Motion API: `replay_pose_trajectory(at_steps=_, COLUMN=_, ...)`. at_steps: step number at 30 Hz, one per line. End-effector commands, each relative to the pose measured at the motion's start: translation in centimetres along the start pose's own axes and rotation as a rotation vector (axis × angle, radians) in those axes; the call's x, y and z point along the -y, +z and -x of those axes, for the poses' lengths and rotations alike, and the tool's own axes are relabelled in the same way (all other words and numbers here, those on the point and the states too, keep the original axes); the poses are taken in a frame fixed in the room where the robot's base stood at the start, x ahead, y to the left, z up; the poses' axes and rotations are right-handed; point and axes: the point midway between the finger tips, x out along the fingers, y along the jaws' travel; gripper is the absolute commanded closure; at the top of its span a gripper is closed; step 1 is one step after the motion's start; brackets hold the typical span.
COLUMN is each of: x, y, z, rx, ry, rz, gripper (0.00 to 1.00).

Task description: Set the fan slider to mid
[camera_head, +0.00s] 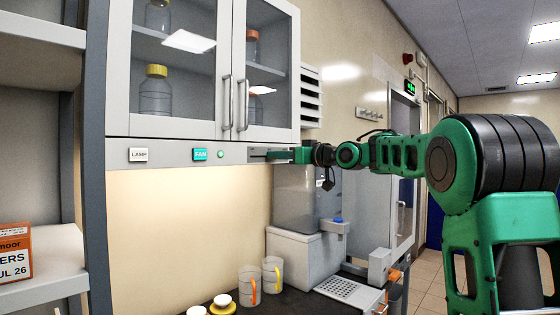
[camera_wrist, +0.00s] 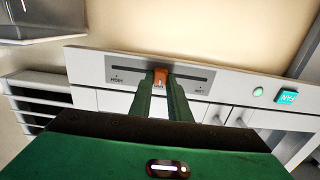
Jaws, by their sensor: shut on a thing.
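The fan slider has an orange knob (camera_wrist: 160,77) on a dark slot (camera_wrist: 195,75) in a grey panel, seen in the wrist view. The knob sits near the middle of the slot. In the head view my gripper (camera_head: 292,155) reaches the slider panel (camera_head: 258,152) under the cabinet's right door, and the knob is hidden there.
The teal FAN button (camera_head: 200,154), a green light (camera_head: 220,154) and the LAMP button (camera_head: 138,154) share the strip. Glass cabinet doors (camera_head: 230,75) stand above. Below are two mugs (camera_head: 272,276) and a grey-white machine (camera_head: 300,255). The wall below the strip is clear.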

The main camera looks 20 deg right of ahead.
Motion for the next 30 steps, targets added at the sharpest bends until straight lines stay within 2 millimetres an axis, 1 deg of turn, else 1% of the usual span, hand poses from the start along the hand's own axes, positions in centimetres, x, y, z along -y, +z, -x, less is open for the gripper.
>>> replay_pose_trajectory(at_steps=3, x=0.0, y=-0.1, z=0.0, rx=-0.001, ry=0.001, rz=0.001, gripper=1.00)
replay_pose_trajectory(at_steps=4, x=0.0, y=-0.1, z=0.0, rx=-0.001, ry=0.001, rz=0.001, gripper=0.81)
replay_pose_trajectory(at_steps=5, x=0.0, y=-0.1, z=0.0, rx=-0.001, ry=0.001, rz=0.001, gripper=0.74)
replay_pose_trajectory(at_steps=6, x=0.1, y=0.0, z=0.0, rx=-0.001, ry=0.000, rz=0.001, gripper=0.64)
replay_pose_trajectory(at_steps=15, x=0.1, y=0.0, z=0.0, rx=0.000, ry=0.000, rz=0.000, gripper=0.64)
replay_pose_trajectory(at_steps=19, x=0.1, y=0.0, z=0.8, rx=0.000, ry=0.001, rz=0.000, gripper=0.64)
replay_pose_trajectory(at_steps=23, x=0.0, y=-0.1, z=2.8, rx=0.000, ry=0.003, rz=0.000, gripper=0.64)
replay_pose_trajectory(at_steps=30, x=0.0, y=0.0, z=7.3, rx=0.000, ry=0.003, rz=0.001, gripper=0.64)
